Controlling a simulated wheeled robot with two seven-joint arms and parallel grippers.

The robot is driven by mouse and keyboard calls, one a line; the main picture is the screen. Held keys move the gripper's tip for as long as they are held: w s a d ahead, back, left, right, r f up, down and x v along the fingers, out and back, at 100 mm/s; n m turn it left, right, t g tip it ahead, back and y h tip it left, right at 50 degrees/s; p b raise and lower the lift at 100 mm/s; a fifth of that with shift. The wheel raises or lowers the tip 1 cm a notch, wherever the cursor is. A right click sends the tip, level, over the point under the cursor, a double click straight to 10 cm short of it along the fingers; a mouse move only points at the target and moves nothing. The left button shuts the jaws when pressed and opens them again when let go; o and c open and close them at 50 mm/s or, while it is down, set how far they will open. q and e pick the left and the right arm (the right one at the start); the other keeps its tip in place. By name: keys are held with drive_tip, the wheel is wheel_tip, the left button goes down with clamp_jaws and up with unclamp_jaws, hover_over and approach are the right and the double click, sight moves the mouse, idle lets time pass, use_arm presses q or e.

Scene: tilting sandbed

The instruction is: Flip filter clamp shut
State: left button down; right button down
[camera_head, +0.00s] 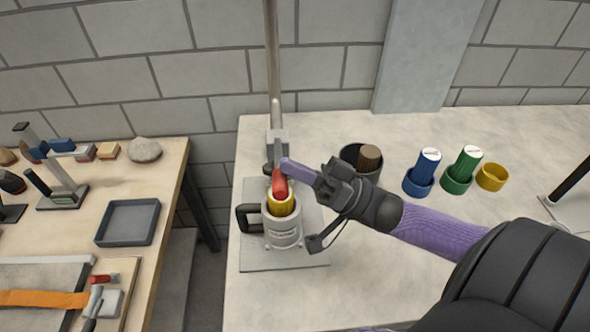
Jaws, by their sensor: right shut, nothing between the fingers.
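The clamp assembly stands on a grey base plate (300,255) on the pale table. It has a grey upright pole (272,60), a grey block (277,134) on the pole and a red part (279,184) that looks like the clamp lever. Below the red part is a yellow ring (283,206) in a grey cup (283,232) with a black handle (246,217). My right gripper (288,165) is shut and empty. Its purple tip is right by the top of the red part; I cannot tell whether they touch. My left gripper is out of view.
Right of the clamp stand a dark pot (352,154) with a brown plug, a blue cup (417,184), a green cup (455,184) and a yellow ring (492,177). A gap separates the left wooden table, with a grey tray (128,203).

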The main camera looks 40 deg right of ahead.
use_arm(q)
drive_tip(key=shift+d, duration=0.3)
use_arm(e)
drive_tip(key=shift+f, duration=0.15)
